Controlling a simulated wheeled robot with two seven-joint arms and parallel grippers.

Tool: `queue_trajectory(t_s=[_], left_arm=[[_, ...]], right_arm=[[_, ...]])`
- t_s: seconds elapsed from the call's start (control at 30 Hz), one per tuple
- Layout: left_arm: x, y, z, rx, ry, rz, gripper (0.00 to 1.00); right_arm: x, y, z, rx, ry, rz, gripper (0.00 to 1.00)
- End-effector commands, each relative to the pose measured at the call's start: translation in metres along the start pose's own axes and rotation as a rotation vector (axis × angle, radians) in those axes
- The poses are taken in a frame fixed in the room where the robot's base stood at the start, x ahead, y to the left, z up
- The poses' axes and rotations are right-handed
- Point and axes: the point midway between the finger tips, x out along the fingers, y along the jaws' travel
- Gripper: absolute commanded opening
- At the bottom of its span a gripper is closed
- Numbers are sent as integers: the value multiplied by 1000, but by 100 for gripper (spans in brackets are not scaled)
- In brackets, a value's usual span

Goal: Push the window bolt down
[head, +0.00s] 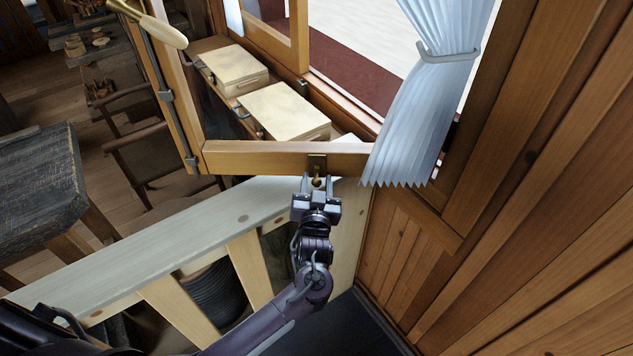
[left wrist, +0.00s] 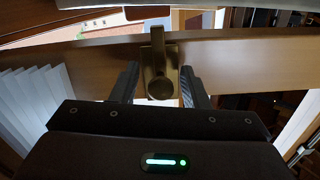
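The brass window bolt (head: 317,165) sits on the lower wooden rail of the open window sash (head: 250,157). In the left wrist view the bolt (left wrist: 158,55) shows as an upright brass plate and bar with a round knob at its lower end. My left gripper (head: 317,181) is just in front of and below the bolt. Its two fingers (left wrist: 159,88) stand apart, one on each side of the knob, with gaps visible on both sides. The gripper is open and holds nothing. My right gripper is not in view.
A pale curtain (head: 423,100) hangs right of the bolt, beside the plank wall (head: 530,170). A pale slatted rail (head: 150,255) runs below the sash. Two pale boxes (head: 285,110) (head: 232,68) lie behind the sash. A dark table (head: 40,175) stands at left.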

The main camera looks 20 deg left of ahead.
Motion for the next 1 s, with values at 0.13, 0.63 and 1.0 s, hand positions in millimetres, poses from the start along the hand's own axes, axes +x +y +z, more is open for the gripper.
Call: queue_trajectory(t_s=[0.13,0.63,1.0], left_arm=[[0,0,-1,-1,2,-1,41],[-64,0,3,-2,-1,0,41],[-78,0,0,0,1,0,41]], right_arm=[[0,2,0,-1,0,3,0],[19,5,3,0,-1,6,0],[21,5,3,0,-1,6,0]])
